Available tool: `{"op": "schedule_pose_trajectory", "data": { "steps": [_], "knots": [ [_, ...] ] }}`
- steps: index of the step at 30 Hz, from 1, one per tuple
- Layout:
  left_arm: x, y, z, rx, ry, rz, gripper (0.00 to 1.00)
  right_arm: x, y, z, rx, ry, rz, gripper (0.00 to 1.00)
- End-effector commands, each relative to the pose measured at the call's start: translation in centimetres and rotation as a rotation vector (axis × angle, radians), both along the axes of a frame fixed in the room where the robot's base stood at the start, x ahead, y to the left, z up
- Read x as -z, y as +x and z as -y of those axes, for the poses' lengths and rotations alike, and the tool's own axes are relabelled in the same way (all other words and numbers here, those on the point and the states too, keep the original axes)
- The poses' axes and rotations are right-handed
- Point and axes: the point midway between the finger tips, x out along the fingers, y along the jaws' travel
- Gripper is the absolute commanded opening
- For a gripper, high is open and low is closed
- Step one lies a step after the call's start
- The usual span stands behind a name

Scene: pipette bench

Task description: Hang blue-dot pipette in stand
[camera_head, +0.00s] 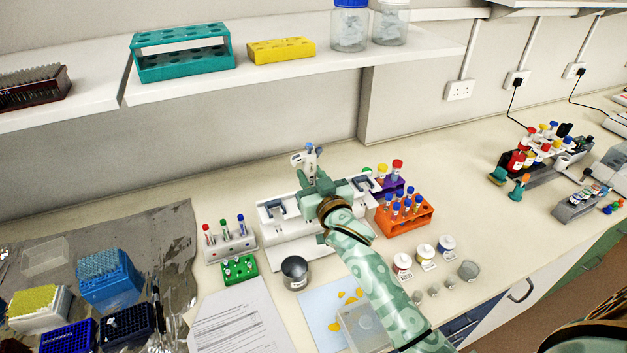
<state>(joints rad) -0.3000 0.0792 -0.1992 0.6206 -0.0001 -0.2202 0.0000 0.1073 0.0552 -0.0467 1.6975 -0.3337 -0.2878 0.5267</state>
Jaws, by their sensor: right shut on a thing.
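The pipette (308,158) has a white body with a blue top and stands roughly upright. My right gripper (318,184) is shut on it, over the white stand (270,231). The stand has grey-blue holders on both sides of my gripper. The pipette's lower part is hidden behind my gripper and arm, so I cannot tell whether it touches the stand. My left gripper is not in view.
Left of the stand are a white tube rack (232,247) and a green rack (239,269). Right of it are an orange rack (406,217) and a purple rack (392,186) with tubes. A dark round pot (295,272) stands in front. A shelf (290,72) hangs above.

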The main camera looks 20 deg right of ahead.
Motion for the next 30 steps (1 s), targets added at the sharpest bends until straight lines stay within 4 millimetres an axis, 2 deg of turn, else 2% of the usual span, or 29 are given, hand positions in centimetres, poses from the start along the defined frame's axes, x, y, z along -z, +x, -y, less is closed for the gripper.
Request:
{"op": "schedule_pose_trajectory", "data": {
  "steps": [12,24,30],
  "knots": [
    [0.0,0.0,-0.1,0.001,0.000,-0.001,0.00,-0.1,0.2,0.0,0.000,0.000,0.001,0.00],
    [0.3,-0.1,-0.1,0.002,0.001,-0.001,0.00,-0.1,1.9,0.1,0.000,0.001,0.002,0.00],
    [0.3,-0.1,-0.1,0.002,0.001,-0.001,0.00,-0.1,2.1,0.1,0.000,0.001,0.001,0.00]
  ]
}}
